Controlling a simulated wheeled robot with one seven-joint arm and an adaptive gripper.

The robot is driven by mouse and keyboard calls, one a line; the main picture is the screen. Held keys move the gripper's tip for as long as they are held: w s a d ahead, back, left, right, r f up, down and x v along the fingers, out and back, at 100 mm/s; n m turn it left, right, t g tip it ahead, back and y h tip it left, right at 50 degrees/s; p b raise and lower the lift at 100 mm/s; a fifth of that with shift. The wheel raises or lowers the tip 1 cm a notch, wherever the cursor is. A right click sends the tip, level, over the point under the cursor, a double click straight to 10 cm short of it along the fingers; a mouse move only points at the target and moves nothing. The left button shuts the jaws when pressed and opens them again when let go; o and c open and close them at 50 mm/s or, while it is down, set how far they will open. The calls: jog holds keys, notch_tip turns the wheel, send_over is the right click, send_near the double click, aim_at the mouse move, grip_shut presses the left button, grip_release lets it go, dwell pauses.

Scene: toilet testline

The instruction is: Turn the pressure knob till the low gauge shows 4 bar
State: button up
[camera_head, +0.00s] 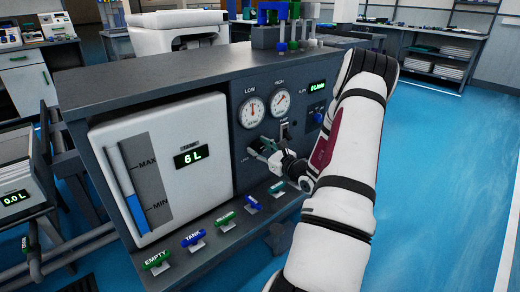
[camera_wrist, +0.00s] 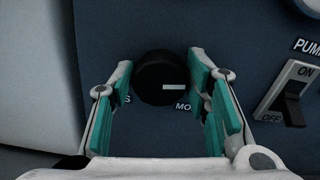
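The low gauge (camera_head: 252,111) is a round white dial on the dark panel in the head view. Its red needle looks roughly upright, but its numbers are too small to read. The pressure knob (camera_wrist: 160,78) is round and black with a white mark on its right side in the wrist view. My gripper (camera_wrist: 162,72) has its teal-padded fingers on either side of the knob. I cannot tell whether both pads touch it. The labels beside the knob are partly hidden by the fingers. In the head view my gripper (camera_head: 268,150) covers the knob.
The high gauge (camera_head: 280,103) is right of the low gauge. The pump switch (camera_wrist: 288,100) is close right of my gripper. A white tank (camera_head: 165,165) reading 6 L is on the left. Several labelled valve handles, including the blue TANK handle (camera_head: 193,239), line the ledge below.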

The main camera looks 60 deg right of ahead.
jog(key=c, duration=0.5)
jog(key=shift+p, duration=0.3)
jog(key=m+p, duration=0.3)
jog(key=shift+r+p, duration=0.15)
jog(key=shift+p, duration=0.2)
jog(key=shift+d+m+p, duration=0.1)
jog(key=shift+m+p, duration=1)
jog(key=shift+m, duration=0.2)
jog(key=shift+f, duration=0.2)
jog(key=o, duration=1.2)
